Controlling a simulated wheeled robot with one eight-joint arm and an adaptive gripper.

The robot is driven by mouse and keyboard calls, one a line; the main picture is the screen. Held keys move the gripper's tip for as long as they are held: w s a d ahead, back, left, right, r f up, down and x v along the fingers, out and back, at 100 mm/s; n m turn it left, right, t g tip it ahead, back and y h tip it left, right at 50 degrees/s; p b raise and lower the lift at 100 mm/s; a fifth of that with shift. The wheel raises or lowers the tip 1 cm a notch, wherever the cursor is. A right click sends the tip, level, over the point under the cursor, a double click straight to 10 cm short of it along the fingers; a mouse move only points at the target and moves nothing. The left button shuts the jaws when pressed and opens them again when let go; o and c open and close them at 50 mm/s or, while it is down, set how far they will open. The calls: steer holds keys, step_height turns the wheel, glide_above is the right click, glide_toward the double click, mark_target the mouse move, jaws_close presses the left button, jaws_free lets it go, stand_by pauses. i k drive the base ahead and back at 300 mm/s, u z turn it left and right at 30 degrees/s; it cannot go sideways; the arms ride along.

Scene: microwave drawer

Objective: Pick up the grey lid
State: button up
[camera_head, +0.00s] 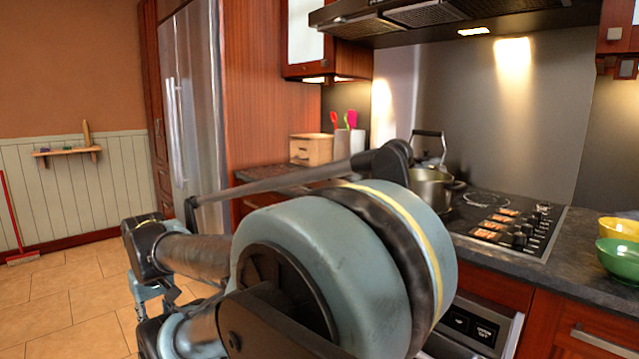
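I cannot make out a grey lid for certain in the head view; my arm covers much of the middle of the picture and part of the counter. My gripper (153,292) is at the lower left, pointing down above the tiled floor, away from the counter and stove. Its fingers are small and partly hidden by my arm, so I cannot tell whether they are open or shut.
The stove (515,222) is set in a dark counter. Green (618,258) and yellow (620,228) bowls are at the right. A wooden box (312,149) sits farther back.

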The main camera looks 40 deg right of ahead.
mark_target(333, 182)
steer(key=z, duration=0.4)
steer(key=i, duration=1.1)
steer(key=z, duration=0.55)
